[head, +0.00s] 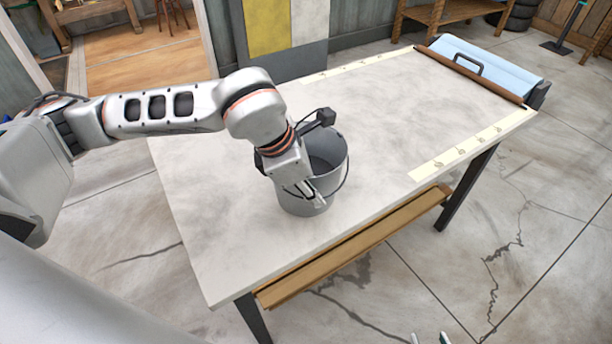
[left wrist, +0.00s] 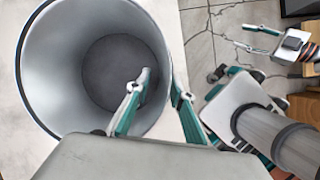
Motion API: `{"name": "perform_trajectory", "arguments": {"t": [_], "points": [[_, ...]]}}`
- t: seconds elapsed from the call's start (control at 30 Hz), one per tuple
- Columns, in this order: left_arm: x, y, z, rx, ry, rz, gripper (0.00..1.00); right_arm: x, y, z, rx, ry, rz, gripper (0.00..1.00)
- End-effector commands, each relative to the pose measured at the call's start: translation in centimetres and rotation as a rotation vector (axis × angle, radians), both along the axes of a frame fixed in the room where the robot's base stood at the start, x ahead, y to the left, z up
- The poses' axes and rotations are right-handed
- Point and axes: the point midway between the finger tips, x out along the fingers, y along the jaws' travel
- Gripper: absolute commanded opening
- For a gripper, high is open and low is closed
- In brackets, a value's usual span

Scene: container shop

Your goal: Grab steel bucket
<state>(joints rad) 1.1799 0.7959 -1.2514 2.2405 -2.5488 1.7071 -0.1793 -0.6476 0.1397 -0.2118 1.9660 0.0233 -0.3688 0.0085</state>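The grey steel bucket (head: 327,160) stands upright on the pale table, with a thin wire handle hanging at its side. My left gripper (head: 312,196) points down at the bucket's near side in the head view. In the left wrist view, the bucket (left wrist: 45,65) is seen from above and looks empty. There my left gripper (left wrist: 161,84) is open, one finger inside the rim and the other outside, with the wall between them. My right gripper (head: 429,338) is open and empty at the bottom edge of the head view, and it also shows in the left wrist view (left wrist: 246,37).
The table (head: 235,235) is mostly clear around the bucket. A light blue case-like item with a dark handle (head: 480,66) sits at its far right end. A pale strip with hooks (head: 470,148) lies along the right edge. A wooden beam (head: 355,245) runs below the front edge.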

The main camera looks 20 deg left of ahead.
Motion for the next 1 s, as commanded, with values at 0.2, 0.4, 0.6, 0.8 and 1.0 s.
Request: {"name": "perform_trajectory", "arguments": {"t": [0.2,0.4,0.6,0.8,1.0], "points": [[0.1,-0.1,-0.2,-0.001,-0.002,0.000,0.22,0.0,0.0,0.1,0.000,-0.001,0.000,0.40],[0.1,-0.1,-0.2,0.000,-0.001,0.000,0.00,0.0,0.0,0.1,0.000,-0.001,0.000,0.40],[0.2,-0.1,-0.1,-0.001,-0.005,-0.001,0.00,0.0,0.0,0.1,0.000,-0.001,0.000,0.40],[0.2,-0.1,0.1,-0.002,-0.005,0.000,0.00,0.1,0.0,0.1,0.000,-0.001,0.001,0.40],[0.3,-0.1,1.9,-0.003,-0.009,-0.002,0.00,0.1,0.0,0.2,0.000,-0.002,-0.001,0.40]]}}
